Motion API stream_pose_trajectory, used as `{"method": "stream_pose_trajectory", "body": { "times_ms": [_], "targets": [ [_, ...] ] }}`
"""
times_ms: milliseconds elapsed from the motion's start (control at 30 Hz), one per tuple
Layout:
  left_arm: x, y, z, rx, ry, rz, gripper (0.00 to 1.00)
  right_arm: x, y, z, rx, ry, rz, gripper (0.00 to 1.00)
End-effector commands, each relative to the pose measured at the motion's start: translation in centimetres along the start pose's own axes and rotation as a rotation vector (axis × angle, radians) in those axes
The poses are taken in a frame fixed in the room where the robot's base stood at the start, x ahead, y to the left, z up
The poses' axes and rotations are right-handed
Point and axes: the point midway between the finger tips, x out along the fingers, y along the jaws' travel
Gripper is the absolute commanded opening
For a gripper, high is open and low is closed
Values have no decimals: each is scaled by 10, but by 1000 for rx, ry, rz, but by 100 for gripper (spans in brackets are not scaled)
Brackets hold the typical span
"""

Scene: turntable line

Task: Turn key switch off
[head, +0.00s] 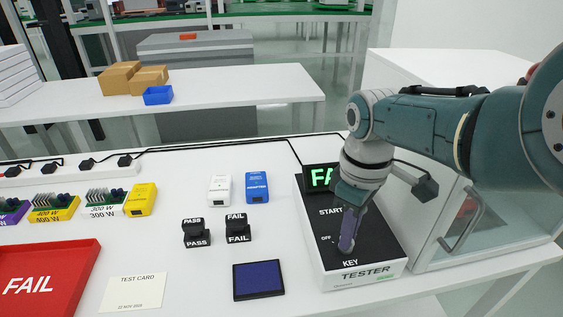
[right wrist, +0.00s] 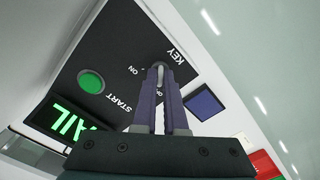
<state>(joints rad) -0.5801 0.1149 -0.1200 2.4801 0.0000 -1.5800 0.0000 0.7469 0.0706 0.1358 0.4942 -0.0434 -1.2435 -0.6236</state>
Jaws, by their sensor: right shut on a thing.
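The tester (head: 385,240) is a white box with a black top on the right of the table. Its labels read START, ON, OFF and KEY. My right gripper (head: 346,248) points down at the key switch beside the KEY label. In the right wrist view the two purple fingers (right wrist: 160,76) are shut on the key switch (right wrist: 159,66), of which only a grey part shows between and beyond the tips. The exact angle of the key is hidden by the fingers. The tester's display (right wrist: 67,123) shows green letters, FAIL. My left gripper is not in view.
The green START button (right wrist: 91,81) is close to the fingers. A dark blue pad (head: 258,281), PASS (head: 196,233) and FAIL (head: 238,229) stamps, a red FAIL tray (head: 85,258) and a test card (head: 133,293) lie to the left. A glass-fronted cabinet (head: 448,232) stands close on the right.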

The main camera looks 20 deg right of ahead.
Motion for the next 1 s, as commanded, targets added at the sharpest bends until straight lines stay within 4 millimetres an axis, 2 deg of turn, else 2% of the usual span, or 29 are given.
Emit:
{"method": "stream_pose_trajectory", "body": {
  "times_ms": [33,300,567,667,833,1000],
  "targets": [
    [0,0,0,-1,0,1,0,0,0,-1,1,4,1,11],
    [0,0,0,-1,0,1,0,0,0,0,1,2,0,39],
    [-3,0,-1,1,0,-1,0,-3,0,0,1,1,0,39],
    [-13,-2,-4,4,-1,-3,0,-16,0,0,1,1,1,39],
    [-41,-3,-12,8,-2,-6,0,-51,0,0,1,2,2,39],
    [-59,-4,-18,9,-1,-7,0,-82,0,0,1,3,1,39]
  ]
}}
